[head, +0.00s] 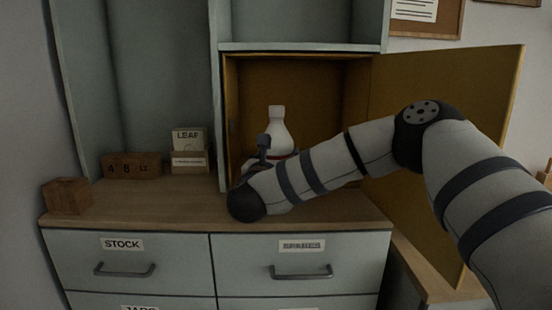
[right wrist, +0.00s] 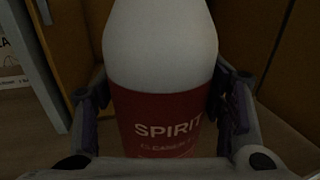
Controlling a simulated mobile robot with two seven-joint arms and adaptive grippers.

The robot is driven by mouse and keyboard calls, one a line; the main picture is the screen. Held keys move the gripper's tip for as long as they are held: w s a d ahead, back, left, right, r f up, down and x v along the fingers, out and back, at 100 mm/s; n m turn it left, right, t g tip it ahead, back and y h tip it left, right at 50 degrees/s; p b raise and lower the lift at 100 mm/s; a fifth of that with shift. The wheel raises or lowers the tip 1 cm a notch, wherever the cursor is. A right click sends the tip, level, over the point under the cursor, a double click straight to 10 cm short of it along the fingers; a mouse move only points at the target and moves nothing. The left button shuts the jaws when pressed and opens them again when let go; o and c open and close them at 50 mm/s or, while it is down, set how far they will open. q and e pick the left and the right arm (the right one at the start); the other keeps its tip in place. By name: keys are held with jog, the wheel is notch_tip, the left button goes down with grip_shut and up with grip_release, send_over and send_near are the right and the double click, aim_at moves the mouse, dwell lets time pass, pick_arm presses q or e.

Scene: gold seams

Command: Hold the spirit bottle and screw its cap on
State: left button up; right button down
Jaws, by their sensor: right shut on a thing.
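The spirit bottle (head: 279,132) is white with a red label band and stands upright in the open yellow-brown cupboard. In the right wrist view the bottle (right wrist: 162,50) fills the middle, and its label reads SPIRIT. My right gripper (head: 264,155) reaches in from the right; in its wrist view the fingers of the gripper (right wrist: 162,108) lie on both sides of the bottle at the label, shut on it. The bottle's top shows in the head view as a white, slightly wider end; I cannot tell whether that is a cap or the bare neck. No separate cap shows. My left gripper is out of view.
The cupboard door (head: 440,130) stands open at the right. On the wooden counter (head: 150,212) are a wooden block (head: 68,196), number blocks (head: 132,166) and a LEAF box (head: 188,140). Drawers with handles are below. The counter's front middle is clear.

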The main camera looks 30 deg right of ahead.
jog(key=shift+r, duration=0.25)
jog(key=shift+f, duration=0.15)
jog(key=shift+c, duration=1.9)
grip_release()
jog(key=shift+s+f, duration=0.1)
jog(key=shift+r, duration=0.2)
jog(key=v, duration=1.2)
jog(key=shift+p, duration=0.4)
